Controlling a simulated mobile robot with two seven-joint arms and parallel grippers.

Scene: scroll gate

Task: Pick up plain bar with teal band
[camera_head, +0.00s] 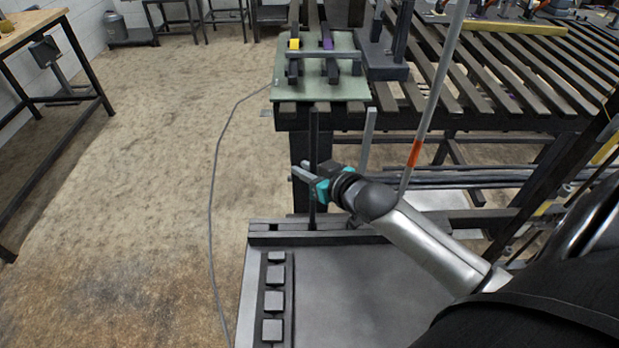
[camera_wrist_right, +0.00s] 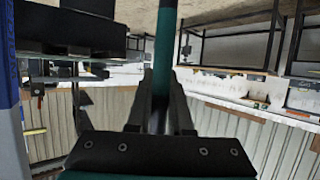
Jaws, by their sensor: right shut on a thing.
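My right gripper (camera_head: 304,172) comes in from the right in the head view, with its fingers at a dark upright bar (camera_head: 313,135). The bar stands at the rear rail of the front grey bench. In the right wrist view a bar with a teal stretch (camera_wrist_right: 163,45) runs down between the two fingers (camera_wrist_right: 160,112), and they are shut on it. The fingers hide part of the bar. No teal band can be made out on it in the head view. My left gripper is not in view.
A lighter grey upright bar (camera_head: 368,140) stands just right of the held one. A tall rod with an orange band (camera_head: 415,152) rises behind my right arm. A green plate (camera_head: 345,88) lies on the slatted table behind. Floor to the left is open, crossed by a cable.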

